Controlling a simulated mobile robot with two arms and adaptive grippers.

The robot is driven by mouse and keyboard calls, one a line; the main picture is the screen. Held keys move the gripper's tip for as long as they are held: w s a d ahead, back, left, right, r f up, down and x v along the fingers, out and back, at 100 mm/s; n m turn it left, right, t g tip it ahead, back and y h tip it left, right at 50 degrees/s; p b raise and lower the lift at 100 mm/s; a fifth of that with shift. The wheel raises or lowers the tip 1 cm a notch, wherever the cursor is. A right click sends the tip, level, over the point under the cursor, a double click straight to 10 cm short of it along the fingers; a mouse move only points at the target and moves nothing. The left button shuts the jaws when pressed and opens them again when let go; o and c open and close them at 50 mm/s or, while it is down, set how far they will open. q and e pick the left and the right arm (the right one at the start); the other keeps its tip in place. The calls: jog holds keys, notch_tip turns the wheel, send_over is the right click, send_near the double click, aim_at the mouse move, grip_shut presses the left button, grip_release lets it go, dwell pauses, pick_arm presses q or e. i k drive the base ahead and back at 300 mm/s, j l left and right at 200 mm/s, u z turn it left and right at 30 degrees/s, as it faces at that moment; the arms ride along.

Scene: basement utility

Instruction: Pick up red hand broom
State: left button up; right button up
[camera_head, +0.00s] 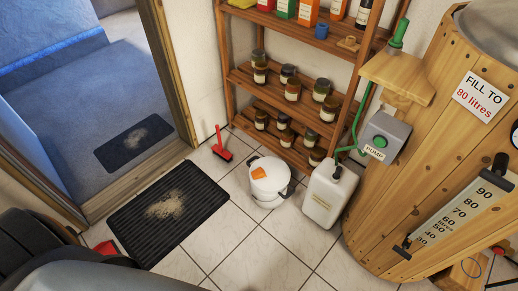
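A red hand broom (221,150) is on the white tiled floor near the foot of the wooden shelf, by the doorway. Its red handle points up and its head with dark bristles rests on the tiles. No gripper touches it. Neither of my grippers shows in the head view, so their state is hidden.
A black ribbed mat (130,228) with spilled grains lies left of the broom. A white bucket (263,200) and a white canister (318,207) stand to its right. A shelf (228,52) rises behind. A red object (106,247) shows partly at bottom left.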

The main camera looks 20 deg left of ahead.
aim_at(220, 142)
jog(key=i+j+z, duration=0.2)
jog(key=j+z, duration=0.15)
jog(key=j, duration=0.4)
jog(key=i+j+z, duration=0.1)
jog(key=j+z, duration=0.3)
jog(key=j, duration=0.35)
jog(key=j+z, duration=0.35)
jog(key=j, duration=0.45)
